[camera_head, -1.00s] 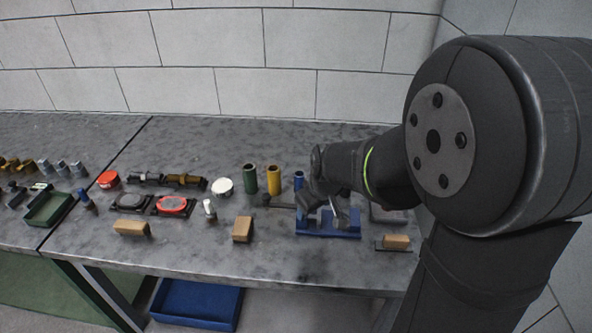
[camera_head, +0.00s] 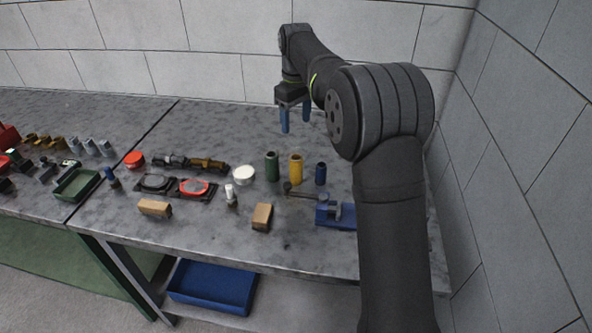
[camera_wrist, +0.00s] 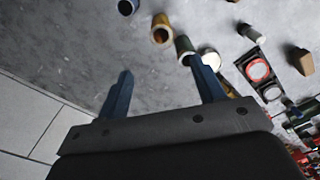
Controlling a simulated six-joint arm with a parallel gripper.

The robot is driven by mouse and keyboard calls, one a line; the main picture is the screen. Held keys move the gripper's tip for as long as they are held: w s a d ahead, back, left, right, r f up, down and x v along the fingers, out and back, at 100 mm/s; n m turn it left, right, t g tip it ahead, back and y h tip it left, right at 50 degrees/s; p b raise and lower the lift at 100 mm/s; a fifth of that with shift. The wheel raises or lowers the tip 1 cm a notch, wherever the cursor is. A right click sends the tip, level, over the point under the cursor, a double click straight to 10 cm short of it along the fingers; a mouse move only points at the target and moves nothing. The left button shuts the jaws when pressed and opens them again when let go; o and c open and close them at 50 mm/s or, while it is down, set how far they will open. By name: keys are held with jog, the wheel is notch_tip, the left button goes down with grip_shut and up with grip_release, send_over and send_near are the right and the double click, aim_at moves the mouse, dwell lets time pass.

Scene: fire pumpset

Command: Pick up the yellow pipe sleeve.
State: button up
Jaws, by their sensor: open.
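The yellow pipe sleeve (camera_head: 295,168) stands upright on the grey workbench, between a green sleeve (camera_head: 271,166) on its left and a shorter blue sleeve (camera_head: 320,173) on its right. My gripper (camera_head: 295,122) is open and empty, with blue fingers pointing down, above and behind the sleeves. In the wrist view the yellow sleeve (camera_wrist: 161,30) shows its open top, ahead of the two spread fingers (camera_wrist: 164,78). The green sleeve (camera_wrist: 184,49) is closer to the right finger there, and the blue sleeve (camera_wrist: 127,7) is at the top edge.
A white round cap (camera_head: 244,175) lies left of the green sleeve. A blue vise-like fixture (camera_head: 335,215) and a wooden block (camera_head: 262,217) stand in front. Red-and-black parts (camera_head: 194,188) lie further left. The bench behind the sleeves is clear, up to the block wall.

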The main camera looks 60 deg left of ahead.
aim_at(296, 167)
notch_tip(296, 167, down, 17)
jog(key=shift+s+d+f, duration=0.1)
dwell(0.5)
grip_shut()
